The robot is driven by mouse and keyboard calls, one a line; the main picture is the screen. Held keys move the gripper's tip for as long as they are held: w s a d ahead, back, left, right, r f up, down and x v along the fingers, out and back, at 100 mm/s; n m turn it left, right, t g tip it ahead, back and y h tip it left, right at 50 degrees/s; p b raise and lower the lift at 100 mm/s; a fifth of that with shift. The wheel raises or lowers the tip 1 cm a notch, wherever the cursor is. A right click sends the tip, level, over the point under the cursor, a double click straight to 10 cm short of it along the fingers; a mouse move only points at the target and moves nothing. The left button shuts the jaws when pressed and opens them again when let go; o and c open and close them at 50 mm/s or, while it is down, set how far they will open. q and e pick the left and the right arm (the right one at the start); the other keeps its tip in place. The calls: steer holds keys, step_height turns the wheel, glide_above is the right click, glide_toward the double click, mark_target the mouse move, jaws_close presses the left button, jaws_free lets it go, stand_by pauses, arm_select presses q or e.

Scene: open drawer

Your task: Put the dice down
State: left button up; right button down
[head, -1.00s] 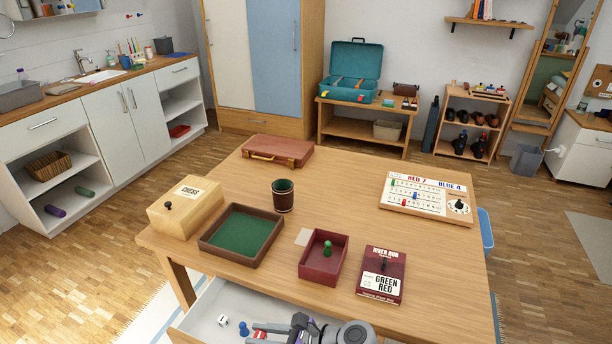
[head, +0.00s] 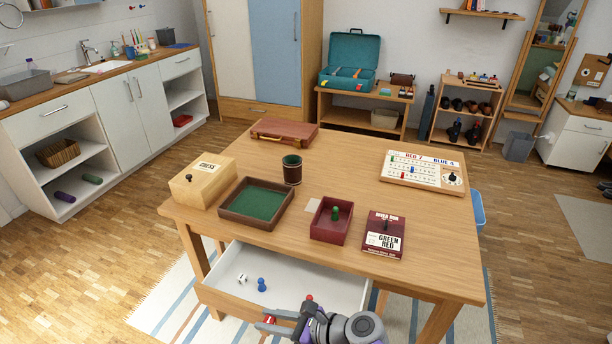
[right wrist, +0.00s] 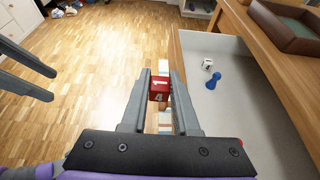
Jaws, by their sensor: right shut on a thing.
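My right gripper (head: 271,321) is shut on a small red die with white markings (head: 267,319). In the right wrist view the red die (right wrist: 159,88) sits between the two grey fingers (right wrist: 160,76), above the floor and rug, just outside the drawer. The open drawer (head: 300,277) is light inside; in the right wrist view it (right wrist: 245,110) lies to the right. A white die (head: 242,278) and a blue pawn (head: 262,284) are in it. My left gripper (right wrist: 53,85) shows only at the left of the right wrist view, fingers apart and empty.
The wooden table (head: 345,175) carries a green-lined tray (head: 225,213), a dark cup (head: 292,172), a chess box (head: 220,170), a maroon box (head: 346,228) with a green pawn, a game box (head: 372,247) and a scoreboard (head: 425,186). The drawer's middle is mostly free.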

steer(key=w+d+m+t+h, duration=0.2)
steer(key=w+d+m, duration=0.1)
steer(key=d, duration=0.5)
steer(key=w+d+r+m+t+h, duration=0.1)
steer(key=w+d+m+t+h, duration=0.2)
steer(key=d, duration=0.6)
steer(key=w+d+m+t+h, duration=0.2)
steer(key=w+d+m+h, duration=0.1)
steer(key=w+d, duration=0.4)
steer(key=shift+d+r+m+t, duration=0.4)
steer(key=shift+d+m, duration=0.1)
steer(key=shift+d, duration=0.15)
arm_select(q)
step_height(320, 180, up, 21)
steer(key=w+p, duration=0.2)
steer(key=p, duration=1.6)
steer(key=shift+t+p, duration=0.3)
steer(key=shift+t, duration=0.1)
arm_select(e)
step_height(320, 180, up, 19)
glide_above(377, 266)
steer(key=s+a, duration=0.1)
steer(key=s, duration=0.2)
steer(key=shift+w+a+f+h, duration=0.1)
steer(key=shift+f+h, duration=0.1)
steer(key=shift+h, duration=0.1)
steer(key=shift+w, duration=0.1)
